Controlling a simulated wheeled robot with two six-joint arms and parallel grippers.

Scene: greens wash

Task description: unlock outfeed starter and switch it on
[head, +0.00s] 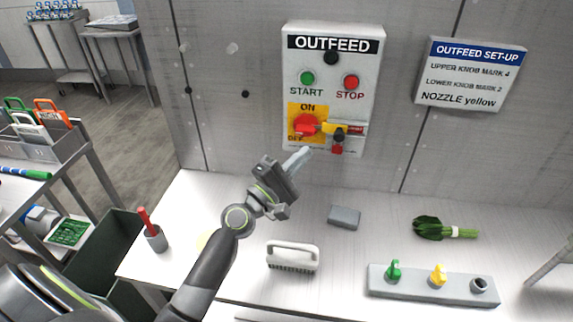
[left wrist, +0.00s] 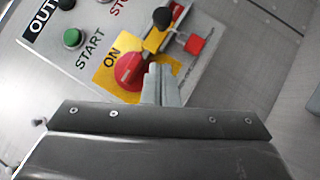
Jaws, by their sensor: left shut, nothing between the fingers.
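The outfeed starter box (head: 345,60) is on the grey wall, with a green START button (head: 307,78) and a red STOP button (head: 351,82). Below them a red rotary switch (head: 306,125) sits on a yellow ON/OFF plate (head: 294,109). A yellow hasp with a black knob (head: 339,134) lies beside the switch, and a small red tag or lock (head: 337,149) hangs under it. My left gripper (head: 300,157) is shut and empty, just below the switch. In the left wrist view its fingertips (left wrist: 160,84) appear beside the red switch (left wrist: 129,71); contact is unclear. My right gripper is not visible.
A counter below holds a white-handled brush (head: 293,253), a grey block (head: 344,217), a bundle of greens (head: 444,229) and a nozzle rack (head: 432,288). A cup with a red-handled tool (head: 154,238) stands at left. A set-up sign (head: 470,75) is on the wall.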

